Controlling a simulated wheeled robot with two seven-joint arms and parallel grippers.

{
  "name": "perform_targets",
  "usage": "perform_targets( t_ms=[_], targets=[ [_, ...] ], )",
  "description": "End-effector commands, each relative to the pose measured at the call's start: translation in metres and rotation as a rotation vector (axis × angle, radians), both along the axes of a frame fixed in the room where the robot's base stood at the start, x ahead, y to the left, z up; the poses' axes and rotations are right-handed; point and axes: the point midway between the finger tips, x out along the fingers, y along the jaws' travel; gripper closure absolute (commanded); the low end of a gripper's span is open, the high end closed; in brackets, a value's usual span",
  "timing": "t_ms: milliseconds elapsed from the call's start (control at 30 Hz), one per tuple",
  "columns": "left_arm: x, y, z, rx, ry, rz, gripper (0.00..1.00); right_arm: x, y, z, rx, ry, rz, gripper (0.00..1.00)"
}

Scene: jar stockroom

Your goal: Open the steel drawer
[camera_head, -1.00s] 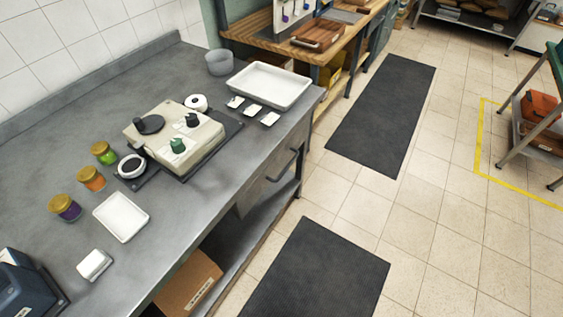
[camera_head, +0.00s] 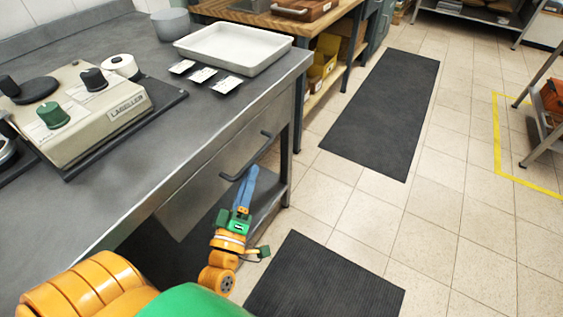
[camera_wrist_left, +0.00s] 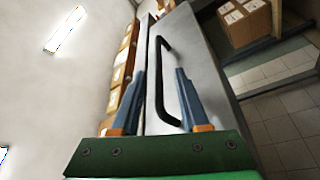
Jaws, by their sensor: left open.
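The steel drawer (camera_head: 197,191) is set in the front of the grey bench, under the worktop, and its front looks flush with the bench. Its dark bar handle (camera_head: 246,158) stands out from that front. My left gripper (camera_head: 250,180) is open, its blue fingers close to the handle's near part. In the left wrist view the handle (camera_wrist_left: 159,85) lies between the two open fingers (camera_wrist_left: 160,72) as pictured, with the drawer front (camera_wrist_left: 205,60) behind. I cannot tell whether a finger touches the handle. My right gripper is not in view.
On the worktop stand a labeller (camera_head: 75,112), a white tray (camera_head: 235,47), a grey bowl (camera_head: 172,24) and small cards (camera_head: 203,75). The bench's leg (camera_head: 298,110) is right of the drawer. Dark mats (camera_head: 385,110) lie on the tiled floor, which is otherwise open in front.

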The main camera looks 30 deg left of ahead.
Motion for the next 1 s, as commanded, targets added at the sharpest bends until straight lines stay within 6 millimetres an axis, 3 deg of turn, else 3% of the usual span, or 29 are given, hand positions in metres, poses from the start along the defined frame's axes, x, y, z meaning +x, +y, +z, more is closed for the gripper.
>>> perform_targets(
  t_ms=[100, 267, 567, 733, 1000],
  targets=[
    [0.025, 0.006, 0.01, 0.003, -0.002, 0.0, 0.55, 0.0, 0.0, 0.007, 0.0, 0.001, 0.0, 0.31],
    [0.049, 0.012, 0.014, 0.004, 0.002, -0.002, 0.55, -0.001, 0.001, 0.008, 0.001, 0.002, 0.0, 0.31],
    [0.056, 0.013, 0.014, 0.005, 0.006, -0.003, 0.55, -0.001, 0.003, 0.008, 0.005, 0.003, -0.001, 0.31],
    [0.056, 0.013, 0.014, 0.005, 0.006, -0.003, 0.98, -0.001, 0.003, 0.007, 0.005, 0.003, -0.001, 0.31],
    [0.056, 0.013, 0.014, 0.005, 0.007, -0.004, 1.0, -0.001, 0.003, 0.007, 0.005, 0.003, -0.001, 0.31]
  ],
)
